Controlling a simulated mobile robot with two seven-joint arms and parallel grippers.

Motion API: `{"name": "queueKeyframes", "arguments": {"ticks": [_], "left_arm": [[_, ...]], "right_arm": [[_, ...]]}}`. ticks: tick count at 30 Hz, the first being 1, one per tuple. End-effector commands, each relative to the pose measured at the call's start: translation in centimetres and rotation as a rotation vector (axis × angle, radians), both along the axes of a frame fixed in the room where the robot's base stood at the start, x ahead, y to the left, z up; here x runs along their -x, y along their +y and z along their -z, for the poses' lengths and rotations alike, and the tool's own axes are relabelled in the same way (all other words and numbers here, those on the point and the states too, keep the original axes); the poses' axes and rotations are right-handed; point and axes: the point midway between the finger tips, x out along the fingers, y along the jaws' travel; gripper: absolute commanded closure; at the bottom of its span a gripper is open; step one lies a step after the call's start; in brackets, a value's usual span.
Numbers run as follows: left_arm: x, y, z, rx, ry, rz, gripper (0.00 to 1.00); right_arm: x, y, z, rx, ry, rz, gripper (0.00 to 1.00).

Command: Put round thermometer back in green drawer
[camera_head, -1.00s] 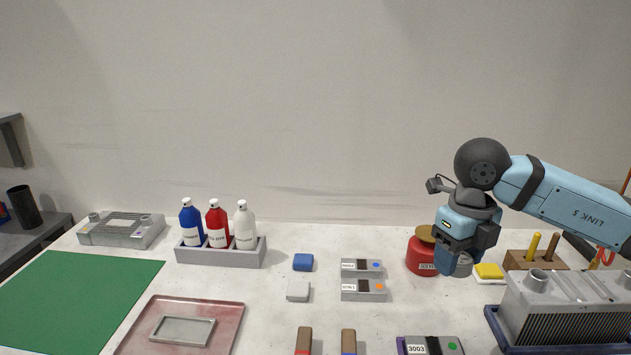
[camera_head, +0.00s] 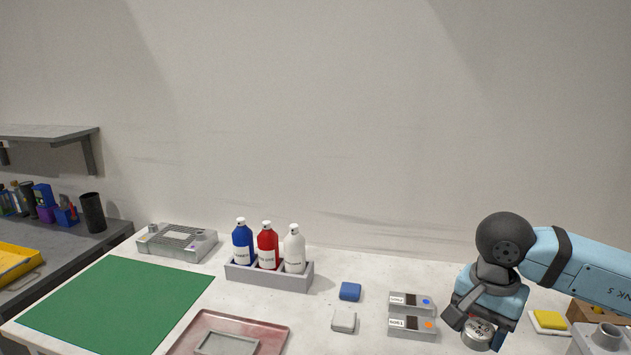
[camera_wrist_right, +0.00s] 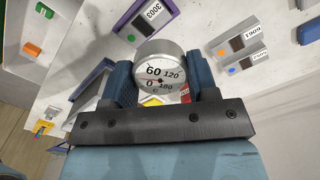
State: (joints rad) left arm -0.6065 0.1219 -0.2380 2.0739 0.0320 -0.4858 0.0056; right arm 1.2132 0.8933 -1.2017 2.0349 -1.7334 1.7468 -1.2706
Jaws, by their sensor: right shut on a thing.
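The round thermometer (camera_wrist_right: 160,78) is a silver disc with a white numbered dial. It sits between the two blue fingers of my right gripper (camera_wrist_right: 163,88) in the right wrist view, and the gripper is shut on it. In the head view the right gripper (camera_head: 482,322) is low at the right, with the thermometer (camera_head: 478,333) between its fingers, over the table's right part. No green drawer can be made out in these frames. My left gripper is not in view.
Two small grey boxes (camera_head: 412,327) lie left of the gripper. A blue block (camera_head: 350,291) and white block (camera_head: 344,321) lie further left. A bottle rack (camera_head: 268,277), reddish tray (camera_head: 272,330) and green mat (camera_head: 110,300) follow. A yellow sponge (camera_head: 549,320) lies right.

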Motion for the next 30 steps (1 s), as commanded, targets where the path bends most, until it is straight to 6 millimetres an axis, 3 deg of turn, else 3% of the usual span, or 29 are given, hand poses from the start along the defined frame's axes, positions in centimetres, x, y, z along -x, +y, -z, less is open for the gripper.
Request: {"name": "queueKeyframes", "arguments": {"ticks": [3, 12, 13, 21, 30], "left_arm": [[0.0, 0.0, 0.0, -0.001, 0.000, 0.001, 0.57], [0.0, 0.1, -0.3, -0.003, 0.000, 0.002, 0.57], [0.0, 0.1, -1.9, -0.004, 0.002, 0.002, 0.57], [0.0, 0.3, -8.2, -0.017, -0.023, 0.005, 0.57], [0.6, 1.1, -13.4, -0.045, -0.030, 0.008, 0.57]], "right_arm": [[0.1, 0.7, 0.7, 0.001, 0.002, -0.260, 0.75], [0.2, 2.0, 1.7, 0.004, 0.002, -0.805, 0.75], [0.2, 1.9, 0.5, 0.003, 0.004, -0.792, 0.75], [0.9, 1.9, -2.1, 0.003, 0.006, -0.784, 0.75], [2.1, 1.9, -4.5, 0.003, 0.005, -0.783, 0.75]]}}
